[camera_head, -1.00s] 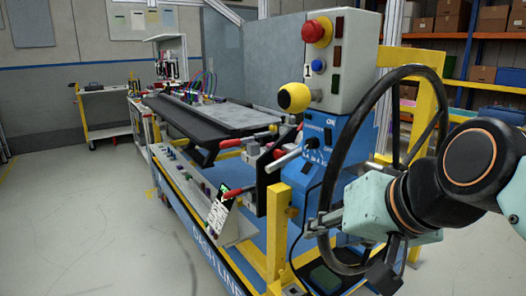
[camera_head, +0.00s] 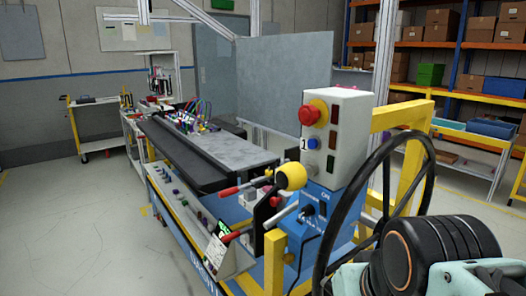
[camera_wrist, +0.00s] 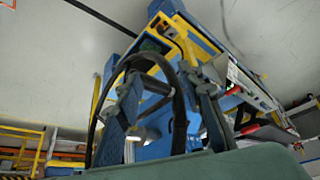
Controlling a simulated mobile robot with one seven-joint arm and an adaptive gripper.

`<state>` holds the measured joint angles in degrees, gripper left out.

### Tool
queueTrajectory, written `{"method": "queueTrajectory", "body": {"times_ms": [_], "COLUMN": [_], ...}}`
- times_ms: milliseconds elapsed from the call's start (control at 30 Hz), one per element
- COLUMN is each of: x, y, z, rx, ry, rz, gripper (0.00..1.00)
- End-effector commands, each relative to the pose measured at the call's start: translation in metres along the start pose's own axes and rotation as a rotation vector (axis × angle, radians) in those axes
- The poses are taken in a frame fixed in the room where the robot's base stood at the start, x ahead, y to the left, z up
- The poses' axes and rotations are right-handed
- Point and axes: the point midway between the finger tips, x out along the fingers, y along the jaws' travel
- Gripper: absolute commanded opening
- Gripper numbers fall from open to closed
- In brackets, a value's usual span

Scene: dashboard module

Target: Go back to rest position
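In the wrist view the two fingers of my gripper (camera_wrist: 168,98) stand apart, one on each side, with no object seen held between them. A black hoop (camera_wrist: 178,75) arches past the fingers; whether it touches them I cannot tell. In the head view my arm (camera_head: 420,255) is at the lower right and my gripper is hidden or out of frame. The black hoop (camera_head: 328,235) shows there beside my arm, in front of the yellow frame (camera_head: 400,117) of the dashboard station. The control box (camera_head: 341,128) with its red button (camera_head: 309,115) stands left of the hoop.
The station's grey worktop (camera_head: 222,150) extends away to the left, with levers and a yellow ball knob (camera_head: 291,176) at its near end. A yellow cart (camera_head: 97,125) stands at the back left. Shelves with boxes (camera_head: 425,55) line the back right. The left floor is clear.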

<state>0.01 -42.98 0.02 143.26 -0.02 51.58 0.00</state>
Motion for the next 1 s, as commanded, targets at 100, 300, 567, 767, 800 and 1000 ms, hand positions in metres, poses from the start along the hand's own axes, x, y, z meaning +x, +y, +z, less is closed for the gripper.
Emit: {"method": "queueTrajectory", "body": {"times_ms": [100,300,567,767,800,1000], "x": [-0.041,-0.086,-0.125,-0.130,-0.129,-0.128], "y": [0.000,0.000,0.000,0.000,0.000,0.000], "z": [-0.022,-0.046,-0.067,-0.069,-0.069,-0.069], "rx": [0.000,0.000,0.000,0.000,0.000,0.000], "ry": [0.000,0.000,0.000,0.000,0.000,0.000], "rz": [0.000,0.000,0.000,-0.001,-0.001,0.000], "gripper": [0.35,0.35,0.35,0.35,0.35,0.35]}}
